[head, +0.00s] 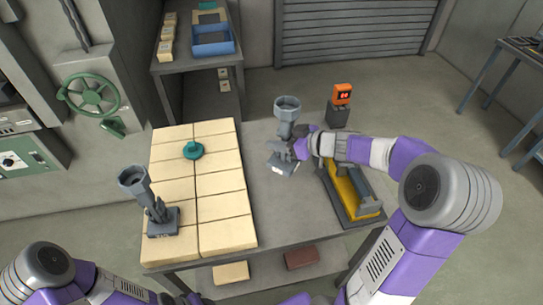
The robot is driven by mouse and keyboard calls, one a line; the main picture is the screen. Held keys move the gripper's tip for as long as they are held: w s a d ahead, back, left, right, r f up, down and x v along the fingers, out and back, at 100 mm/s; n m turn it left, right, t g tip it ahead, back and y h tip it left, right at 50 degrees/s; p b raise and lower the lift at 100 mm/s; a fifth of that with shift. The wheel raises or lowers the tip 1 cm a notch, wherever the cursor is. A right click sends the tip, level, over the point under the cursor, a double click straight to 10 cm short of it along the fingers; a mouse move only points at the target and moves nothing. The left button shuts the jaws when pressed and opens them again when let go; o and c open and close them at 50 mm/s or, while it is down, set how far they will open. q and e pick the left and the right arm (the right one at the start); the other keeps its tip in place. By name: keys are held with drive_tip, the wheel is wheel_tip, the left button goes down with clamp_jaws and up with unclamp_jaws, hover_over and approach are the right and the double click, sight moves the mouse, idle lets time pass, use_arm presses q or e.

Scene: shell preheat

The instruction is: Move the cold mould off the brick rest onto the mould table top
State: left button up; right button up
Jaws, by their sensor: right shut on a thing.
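The brick rest (222,178), a bed of cream bricks, covers the left part of the grey mould table top (262,207). One grey mould (158,212) with a round cup on a stem stands at the rest's front left. A second grey mould (287,106) with a similar cup is over the bare table top, right of the bricks. My right gripper (296,150) is shut on this second mould at its stem. The mould looks upright, its base (283,165) at or close to the table top; I cannot tell whether it touches. My left gripper is out of view.
A teal knobbed piece (194,150) lies on the bricks. Right of the held mould are a yellow cradle in a grey frame (352,194) and an orange display unit (342,95) on a dark block. The bare table top in front of the held mould is clear.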

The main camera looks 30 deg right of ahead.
sight(281, 162)
drive_tip(key=f+b, duration=0.1)
drive_tip(key=f, duration=0.1)
drive_tip(key=f+b, duration=0.1)
drive_tip(key=f, duration=0.2)
drive_tip(key=shift+s, duration=0.2)
drive_tip(key=shift+w+f+b, duration=0.1)
drive_tip(key=shift+f+b, duration=1.25)
drive_tip(key=shift+f, duration=0.95)
drive_tip(key=shift+f, duration=0.1)
drive_tip(key=o, duration=1.4)
drive_tip(key=shift+d+r, duration=0.1)
drive_tip(key=shift+r, duration=0.1)
drive_tip(key=p+v, duration=0.4)
drive_tip(key=v, duration=0.7)
drive_tip(key=shift+f, duration=0.1)
drive_tip(key=shift+s+d, duration=0.15)
drive_tip(key=shift+s, duration=0.35)
